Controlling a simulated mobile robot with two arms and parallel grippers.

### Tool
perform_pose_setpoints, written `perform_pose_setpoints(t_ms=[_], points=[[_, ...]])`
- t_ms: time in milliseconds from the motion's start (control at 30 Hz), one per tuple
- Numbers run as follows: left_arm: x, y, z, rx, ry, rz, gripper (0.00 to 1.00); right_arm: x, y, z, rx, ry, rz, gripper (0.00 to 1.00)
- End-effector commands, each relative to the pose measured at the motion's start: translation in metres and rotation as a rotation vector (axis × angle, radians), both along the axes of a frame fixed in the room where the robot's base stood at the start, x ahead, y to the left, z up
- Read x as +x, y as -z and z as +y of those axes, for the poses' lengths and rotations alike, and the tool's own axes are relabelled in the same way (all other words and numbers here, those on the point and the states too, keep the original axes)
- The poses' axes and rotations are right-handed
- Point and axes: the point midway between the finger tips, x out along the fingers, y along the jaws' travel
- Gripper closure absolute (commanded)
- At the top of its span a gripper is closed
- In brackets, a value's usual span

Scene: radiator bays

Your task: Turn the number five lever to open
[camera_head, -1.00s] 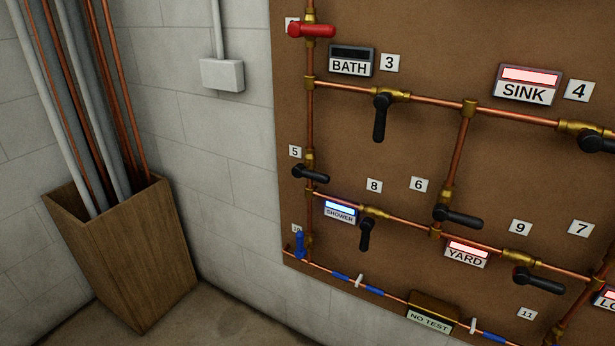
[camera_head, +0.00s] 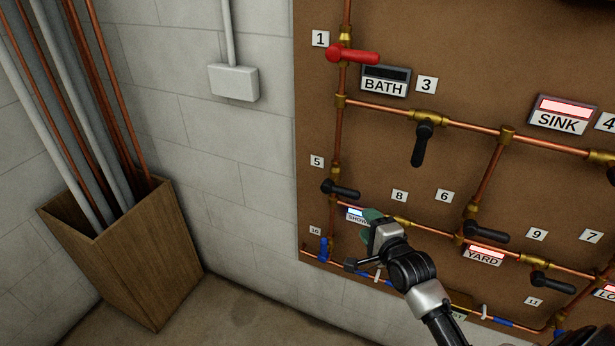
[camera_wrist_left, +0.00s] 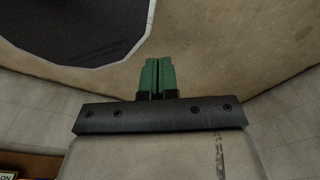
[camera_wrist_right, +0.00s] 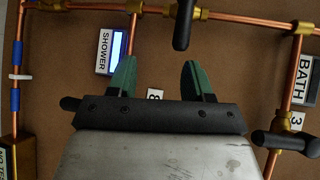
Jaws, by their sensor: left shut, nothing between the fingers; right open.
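The number five lever (camera_head: 343,191) has a black handle on a brass valve in the left vertical copper pipe, beside the "5" label (camera_head: 317,161). Its handle points right, across the pipe. In the right wrist view the lever (camera_wrist_right: 184,24) lies beyond the fingertips at the top, nearer the right finger. My right gripper (camera_head: 362,242) is open and empty, below and right of the lever and apart from it, in front of the SHOWER sign. In the right wrist view its green fingers (camera_wrist_right: 158,70) are spread. My left gripper (camera_wrist_left: 158,68) is shut and empty, away from the board.
The lit SHOWER sign (camera_wrist_right: 116,50) and lever eight (camera_wrist_right: 70,104) are close to my right gripper. A red lever (camera_head: 352,55) is above, a blue lever (camera_head: 323,249) below. A wooden bin (camera_head: 130,260) of pipes stands left.

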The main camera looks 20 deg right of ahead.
Motion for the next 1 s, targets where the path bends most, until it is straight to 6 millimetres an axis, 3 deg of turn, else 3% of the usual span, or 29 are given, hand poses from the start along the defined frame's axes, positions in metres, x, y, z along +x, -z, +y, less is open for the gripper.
perform_pose_setpoints(t_ms=[33, 167, 700, 1000], points=[[0.0, -0.004, -0.001, -0.001, -0.001, 0.0, 1.0, 0.0, -0.017, 0.0, 0.026, 0.002, -0.026, 0.49], [0.0, -0.005, -0.004, -0.006, -0.001, 0.0, 1.0, 0.005, -0.028, -0.001, 0.058, 0.005, -0.051, 0.49], [-0.001, -0.019, -0.007, -0.009, -0.001, 0.002, 1.0, 0.091, -0.015, -0.007, 0.056, 0.005, -0.049, 0.49], [-0.001, -0.02, -0.005, -0.007, 0.0, 0.002, 1.0, 0.107, -0.012, -0.008, 0.056, 0.004, -0.049, 0.49]])
